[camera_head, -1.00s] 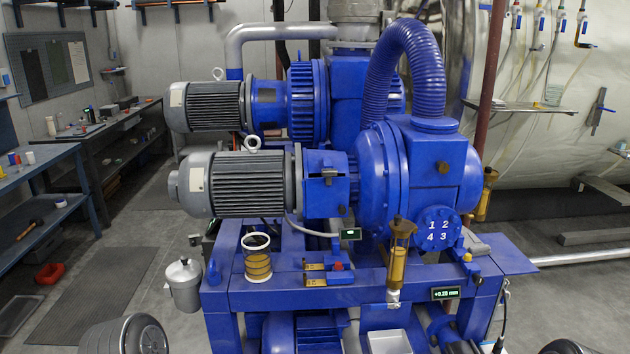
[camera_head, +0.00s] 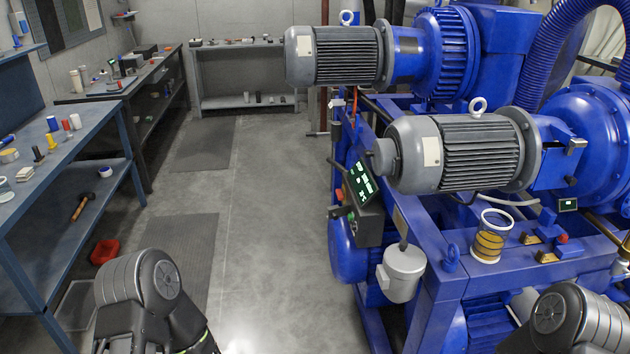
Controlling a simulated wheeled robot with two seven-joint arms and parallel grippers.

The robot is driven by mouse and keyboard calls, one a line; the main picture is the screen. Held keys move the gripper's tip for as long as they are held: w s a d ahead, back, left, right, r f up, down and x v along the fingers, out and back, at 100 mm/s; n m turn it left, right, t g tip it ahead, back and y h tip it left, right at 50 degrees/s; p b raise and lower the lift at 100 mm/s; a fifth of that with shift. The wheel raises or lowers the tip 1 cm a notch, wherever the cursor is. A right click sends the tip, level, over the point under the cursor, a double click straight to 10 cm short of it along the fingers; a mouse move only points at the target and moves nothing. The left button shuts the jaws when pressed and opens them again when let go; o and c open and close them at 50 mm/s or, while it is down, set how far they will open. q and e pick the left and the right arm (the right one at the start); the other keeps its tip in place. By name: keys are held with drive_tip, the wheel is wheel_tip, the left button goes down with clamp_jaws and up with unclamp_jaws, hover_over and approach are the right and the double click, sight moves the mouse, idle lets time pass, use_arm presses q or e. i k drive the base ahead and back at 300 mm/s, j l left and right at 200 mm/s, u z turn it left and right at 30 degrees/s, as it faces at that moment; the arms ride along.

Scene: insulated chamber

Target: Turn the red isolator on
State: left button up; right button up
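A dark control box (camera_head: 366,222) with a lit green-on-black screen (camera_head: 361,184) is mounted on the left end of the blue machine. A small red part (camera_head: 337,196) shows at the box's left side, near a small green one. It may be the red isolator, but it is too small and edge-on to tell its shape or its position. Neither of my grippers is in view. Only dark links of my arms show at the bottom left and bottom right.
The blue pump machine with grey motors (camera_head: 455,152) fills the right side. A grey canister (camera_head: 404,272) hangs at its near left corner. A blue workbench (camera_head: 70,150) stands on the left, with a red bin (camera_head: 105,251) below. The floor aisle (camera_head: 270,220) between them is clear.

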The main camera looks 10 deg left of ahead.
sight(340, 193)
drive_tip(key=j, duration=0.35)
drive_tip(key=z, duration=0.6)
drive_tip(key=i+j+z, duration=0.15)
drive_tip(key=j+z, duration=0.6)
drive_tip(key=j, duration=0.15)
drive_tip(key=j+z, duration=0.5)
drive_tip(key=j, duration=0.9)
drive_tip(key=k+j+z, duration=0.1)
drive_tip(key=j, duration=0.9)
